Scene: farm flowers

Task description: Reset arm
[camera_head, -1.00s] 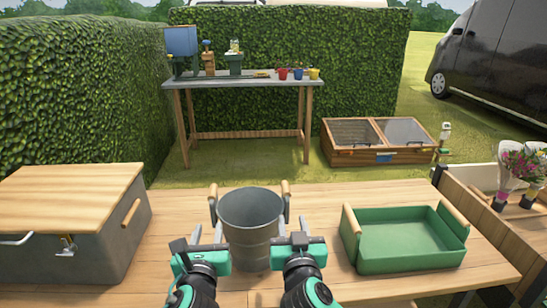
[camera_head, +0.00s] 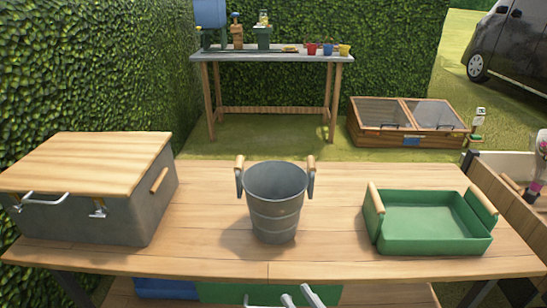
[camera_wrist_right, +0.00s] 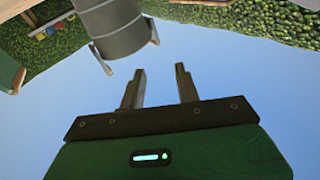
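My right gripper (camera_head: 300,298) shows only as light grey fingertips at the bottom edge of the head view, in front of the bench's near edge. In the right wrist view, its two fingers (camera_wrist_right: 160,88) stand apart with nothing between them. My left gripper is not seen in the head view. A grey metal bucket (camera_head: 275,200) with two wooden grips stands upright on the wooden bench (camera_head: 340,255), beyond and clear of my right gripper. The bucket (camera_wrist_right: 112,25) also shows past the fingers in the wrist view.
A grey box with a wooden lid (camera_head: 85,162) stands at the bench's left. A green tray (camera_head: 432,245) with wooden handles stands at its right. Blue and green containers (camera_head: 165,289) sit below the bench. A far table (camera_head: 270,56) holds pots and tools. Bench top around the bucket is free.

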